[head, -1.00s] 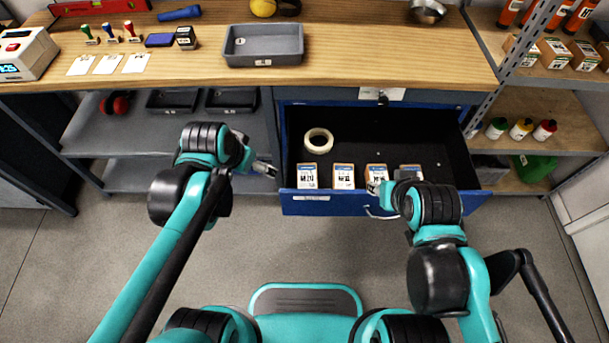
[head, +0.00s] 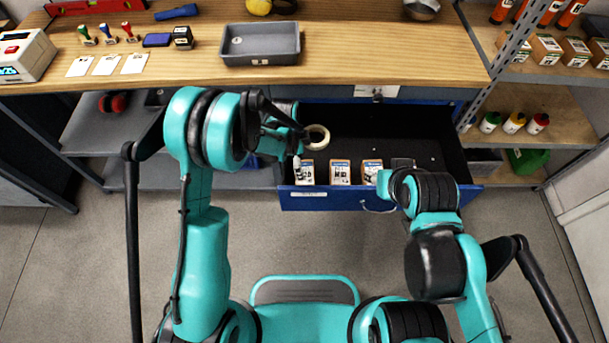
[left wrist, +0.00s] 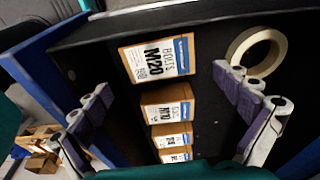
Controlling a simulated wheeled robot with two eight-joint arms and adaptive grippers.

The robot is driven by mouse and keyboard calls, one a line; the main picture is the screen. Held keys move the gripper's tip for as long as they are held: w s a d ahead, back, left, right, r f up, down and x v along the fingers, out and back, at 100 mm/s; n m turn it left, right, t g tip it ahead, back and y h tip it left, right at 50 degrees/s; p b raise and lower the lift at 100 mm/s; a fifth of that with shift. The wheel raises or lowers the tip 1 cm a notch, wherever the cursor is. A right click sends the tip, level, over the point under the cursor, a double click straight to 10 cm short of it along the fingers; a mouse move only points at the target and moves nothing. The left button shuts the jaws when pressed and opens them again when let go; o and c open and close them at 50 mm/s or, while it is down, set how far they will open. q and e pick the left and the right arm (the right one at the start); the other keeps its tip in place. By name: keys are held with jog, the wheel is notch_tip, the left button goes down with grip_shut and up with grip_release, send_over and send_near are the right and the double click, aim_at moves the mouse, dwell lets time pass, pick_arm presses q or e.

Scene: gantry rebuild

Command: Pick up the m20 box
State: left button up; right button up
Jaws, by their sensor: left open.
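The m20 box (head: 304,173) is a small cardboard box with a white and blue label, leftmost in the row in the open drawer (head: 430,150). In the left wrist view its label reads "BOLTS M20" (left wrist: 158,60). My left gripper (head: 304,143) is over the drawer's left part, just above and behind that box. In the left wrist view the open fingers (left wrist: 163,82) are spread wide, with the box beyond and between them and nothing held. My right gripper (head: 384,182) is at the drawer front by the handle; its fingers are mostly hidden by its own arm.
Similar boxes (head: 340,172) stand to the right of the m20 box. A tape roll (head: 317,137) lies behind it, close to my left gripper; it also shows in the left wrist view (left wrist: 257,52). The workbench (head: 350,65) overhangs the drawer's back, with a grey tray (head: 262,58) on top.

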pick_arm(q)
jog(key=f, duration=0.2)
jog(key=f+b, duration=0.1)
jog(key=shift+d, duration=0.25)
jog(key=f+b, duration=0.2)
jog(key=f, duration=0.1)
jog(key=f+b, duration=0.1)
jog(key=f, duration=0.1)
jog(key=shift+d+f, duration=0.15)
jog(key=shift+d, duration=0.25)
jog(key=c, duration=1.2)
